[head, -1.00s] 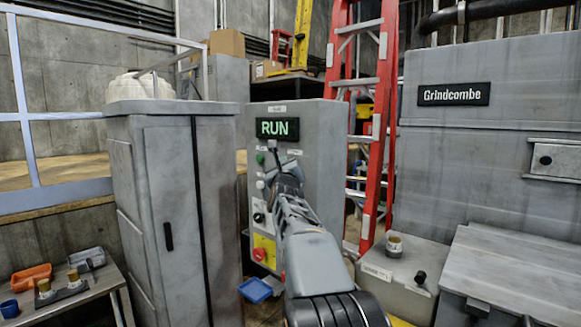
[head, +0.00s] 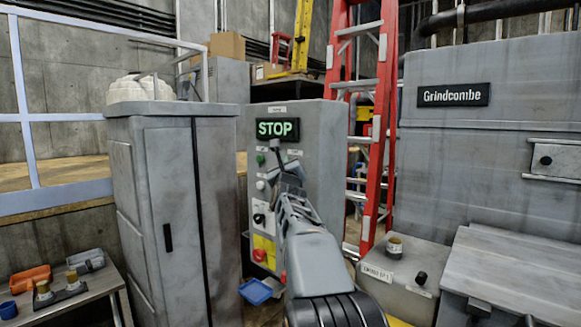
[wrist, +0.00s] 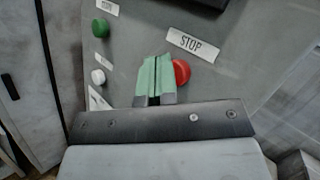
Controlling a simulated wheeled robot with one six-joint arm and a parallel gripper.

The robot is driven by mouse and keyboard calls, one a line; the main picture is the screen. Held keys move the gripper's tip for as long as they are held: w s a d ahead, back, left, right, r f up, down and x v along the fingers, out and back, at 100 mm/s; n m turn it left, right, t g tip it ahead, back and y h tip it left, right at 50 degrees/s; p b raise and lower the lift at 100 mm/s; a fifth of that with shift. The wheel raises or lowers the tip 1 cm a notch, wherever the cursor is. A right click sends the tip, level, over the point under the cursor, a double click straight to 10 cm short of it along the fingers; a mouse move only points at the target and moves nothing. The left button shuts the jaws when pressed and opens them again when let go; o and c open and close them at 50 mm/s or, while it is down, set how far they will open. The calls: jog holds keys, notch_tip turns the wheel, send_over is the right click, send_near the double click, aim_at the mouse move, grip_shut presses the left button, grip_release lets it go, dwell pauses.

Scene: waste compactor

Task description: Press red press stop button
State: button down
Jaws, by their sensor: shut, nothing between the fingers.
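The red stop button (wrist: 182,73) sits on the grey control panel (head: 323,150), below a white STOP label (wrist: 191,43) in the wrist view. My gripper (wrist: 155,80) has its two green-tipped fingers together and empty. The fingertips overlap the left edge of the red button in the wrist view; I cannot tell whether they touch it. In the head view my gripper (head: 276,148) is at the panel's upper part and hides the red button. The panel's display (head: 278,129) reads STOP in green letters.
A green button (wrist: 101,28) and a white button (wrist: 98,77) are left of my gripper. A larger red button on a yellow plate (head: 264,243) is lower on the panel. A grey cabinet (head: 160,200) stands left, a red ladder (head: 382,130) right.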

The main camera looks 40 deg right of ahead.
jog(key=shift+d, duration=0.1)
jog(key=shift+a, duration=0.2)
dwell(0.4)
jog(key=shift+s+a, duration=0.15)
jog(key=shift+a, duration=0.55)
jog(key=shift+s+a, duration=0.25)
jog(key=shift+a, duration=1)
jog(key=shift+s+a, duration=0.2)
jog(key=shift+a, duration=1)
